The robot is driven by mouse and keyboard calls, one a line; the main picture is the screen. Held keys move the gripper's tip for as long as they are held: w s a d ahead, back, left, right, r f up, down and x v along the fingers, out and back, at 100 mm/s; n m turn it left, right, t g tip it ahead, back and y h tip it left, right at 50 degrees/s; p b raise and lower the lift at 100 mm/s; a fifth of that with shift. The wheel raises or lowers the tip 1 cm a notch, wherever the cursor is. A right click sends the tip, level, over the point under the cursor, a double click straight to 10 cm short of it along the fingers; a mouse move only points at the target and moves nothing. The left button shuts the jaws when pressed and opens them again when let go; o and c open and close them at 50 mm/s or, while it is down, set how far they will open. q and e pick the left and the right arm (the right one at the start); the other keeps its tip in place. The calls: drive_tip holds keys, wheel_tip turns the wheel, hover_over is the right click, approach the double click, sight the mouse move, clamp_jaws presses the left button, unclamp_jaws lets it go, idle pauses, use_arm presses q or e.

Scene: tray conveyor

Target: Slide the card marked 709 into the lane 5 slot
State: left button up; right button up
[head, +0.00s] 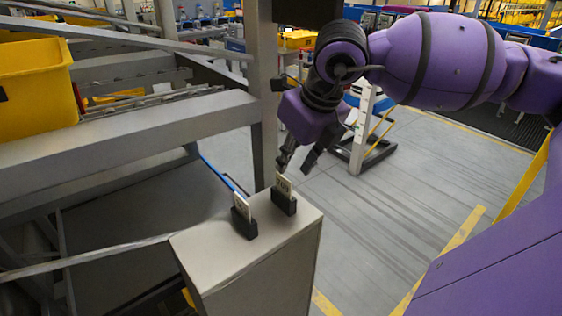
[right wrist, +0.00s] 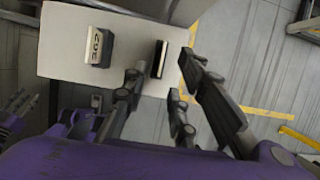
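Two pale cards stand upright in black holders on a grey pedestal (head: 245,262). The right card (head: 283,184) sits in its holder (head: 284,203); its mark looks like 709 but is too small to be sure. My right gripper (head: 302,163) is open just above this card. In the right wrist view the right gripper (right wrist: 166,74) has its fingers apart on either side of that holder (right wrist: 158,58), apparently not closed on the card. I cannot make out the lane 5 slot. A part at the left edge of the wrist view may be my left gripper (right wrist: 20,103); its opening is unclear.
The other card (head: 241,206) stands in its black holder (head: 245,224) close by on the left. A grey conveyor frame (head: 120,140) with a yellow bin (head: 38,88) fills the left side. Open floor (head: 390,190) lies right of the pedestal, with a stand (head: 360,140) behind.

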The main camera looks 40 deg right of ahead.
sight(284, 177)
drive_tip(key=x, duration=0.8)
drive_tip(key=shift+d, duration=0.2)
use_arm(q)
drive_tip(key=shift+s+f, duration=0.1)
drive_tip(key=shift+f, duration=0.1)
use_arm(e)
clamp_jaws()
use_arm(q)
drive_tip(key=shift+r, duration=0.1)
use_arm(e)
drive_tip(key=shift+r, duration=0.25)
use_arm(q)
drive_tip(key=shift+w+r+p, duration=0.45)
drive_tip(key=shift+w+r, duration=0.3)
drive_tip(key=shift+r, duration=0.2)
use_arm(e)
drive_tip(key=shift+r, duration=2.3)
